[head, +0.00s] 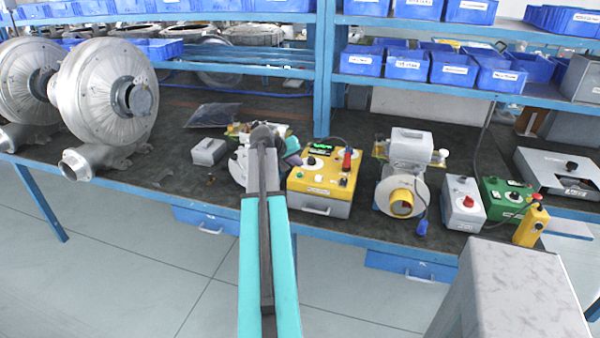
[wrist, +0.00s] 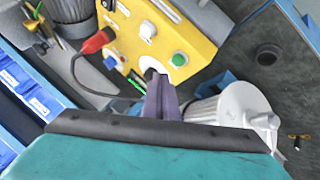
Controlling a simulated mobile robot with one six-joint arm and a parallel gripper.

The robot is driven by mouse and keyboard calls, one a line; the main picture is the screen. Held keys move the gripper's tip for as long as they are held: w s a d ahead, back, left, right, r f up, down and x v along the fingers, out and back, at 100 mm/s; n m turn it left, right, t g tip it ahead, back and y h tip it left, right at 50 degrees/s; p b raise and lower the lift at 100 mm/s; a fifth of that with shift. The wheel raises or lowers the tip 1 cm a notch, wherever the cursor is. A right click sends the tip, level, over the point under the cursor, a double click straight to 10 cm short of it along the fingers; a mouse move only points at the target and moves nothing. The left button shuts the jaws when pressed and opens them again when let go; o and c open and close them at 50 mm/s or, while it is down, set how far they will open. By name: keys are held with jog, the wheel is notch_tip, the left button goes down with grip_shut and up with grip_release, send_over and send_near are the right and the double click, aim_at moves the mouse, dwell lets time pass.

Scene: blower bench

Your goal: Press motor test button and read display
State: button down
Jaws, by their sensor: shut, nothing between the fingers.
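The yellow test box (head: 325,178) stands on the bench just right of my gripper (head: 291,155) in the head view. Its dark display (head: 322,148) shows green lit characters, too small to read. In the wrist view the yellow panel (wrist: 185,20) carries a white button (wrist: 147,29), a green button (wrist: 179,58) and a blue one (wrist: 110,62). My gripper (wrist: 157,78) is shut and empty, its tips over the panel's edge by a black knob. I cannot tell whether they touch. The fingers partly cover the display (wrist: 136,83).
A red plug (wrist: 98,40) with a dark cable sits on the panel. A silver motor unit (wrist: 235,108) is beside my fingers. A blower with a yellow ring (head: 402,200) stands right of the box. Large silver blowers (head: 100,90) stand left; shelves with blue bins (head: 408,68) rise behind.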

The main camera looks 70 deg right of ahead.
notch_tip(320, 180, up, 3)
jog(key=shift+r+p, duration=0.1)
jog(key=shift+p, duration=0.55)
dwell(0.4)
